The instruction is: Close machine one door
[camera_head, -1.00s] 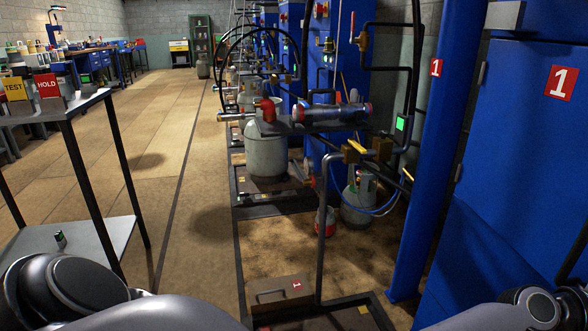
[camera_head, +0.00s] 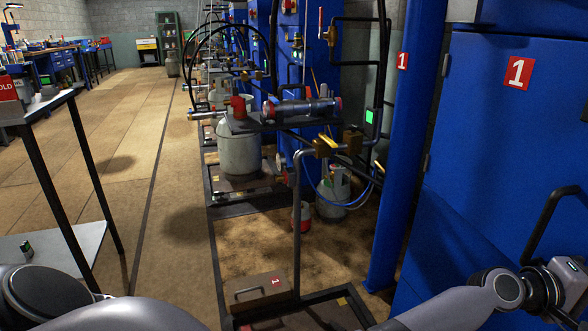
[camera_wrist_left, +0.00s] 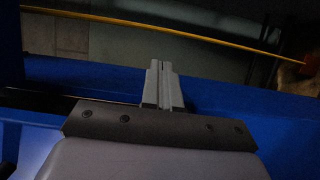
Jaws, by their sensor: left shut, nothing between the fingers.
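The blue door of machine one (camera_head: 490,150) stands at the right of the head view, with a red "1" label (camera_head: 517,73) and a dark bar handle (camera_head: 545,225) near the right edge. Hinges show along its left side. Whether it is open or shut cannot be told from this view. In the left wrist view my left gripper (camera_wrist_left: 163,70) is shut and empty, in front of a blue edge (camera_wrist_left: 230,95). Contact with that edge is unclear. One of my arms reaches toward the door's lower part at the lower right of the head view; its fingertips are out of frame.
A blue post (camera_head: 405,130) stands left of the door. Pipework and a grey tank (camera_head: 240,155) fill the middle. A dark-legged side table (camera_head: 45,105) is at left. A yellow rod (camera_wrist_left: 160,22) crosses the wrist view. Open floor (camera_head: 110,165) lies left of centre.

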